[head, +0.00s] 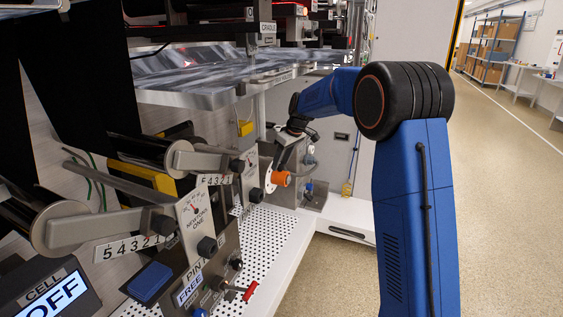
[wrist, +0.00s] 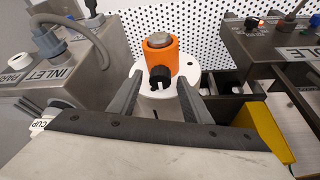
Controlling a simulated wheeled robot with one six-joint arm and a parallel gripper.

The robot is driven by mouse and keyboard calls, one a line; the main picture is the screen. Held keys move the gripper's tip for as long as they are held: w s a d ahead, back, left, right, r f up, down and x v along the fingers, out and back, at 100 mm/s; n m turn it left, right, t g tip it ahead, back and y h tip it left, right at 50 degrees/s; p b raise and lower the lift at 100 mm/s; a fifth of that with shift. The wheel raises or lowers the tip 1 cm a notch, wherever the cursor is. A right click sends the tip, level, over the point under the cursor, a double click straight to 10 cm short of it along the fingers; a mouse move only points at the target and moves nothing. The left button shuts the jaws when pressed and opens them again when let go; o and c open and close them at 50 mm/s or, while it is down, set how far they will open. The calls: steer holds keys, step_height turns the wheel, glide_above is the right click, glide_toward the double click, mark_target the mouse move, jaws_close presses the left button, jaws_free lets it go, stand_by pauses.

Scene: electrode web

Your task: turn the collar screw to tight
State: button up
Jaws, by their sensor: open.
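The orange collar (wrist: 160,55) sits around a grey metal post end above a white round flange in the wrist view. A black collar screw (wrist: 160,76) with a forked-looking head faces my gripper. My gripper (wrist: 160,84) is open, with one finger on each side of the screw and a gap to it on both sides. Whether the fingertips reach as far as the screw is hard to tell. In the head view the orange collar (head: 281,179) shows just below my gripper (head: 282,160), whose fingers are small and partly hidden there.
A grey box marked INLET (wrist: 75,75) with a hose stands left in the wrist view. A dark bracket panel (wrist: 270,50) and a yellow block (wrist: 262,130) are at right. A perforated white plate (head: 258,235) lies below. Roller stations (head: 65,228) crowd the left.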

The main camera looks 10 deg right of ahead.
steer(key=c, duration=1)
steer(key=shift+a+m+t+h, duration=0.1)
steer(key=shift+m+t+h, duration=0.3)
steer(key=shift+m, duration=1.2)
steer(key=shift+c, duration=0.2)
steer(key=o, duration=1)
steer(key=shift+o, duration=0.2)
steer(key=shift+n, duration=0.4)
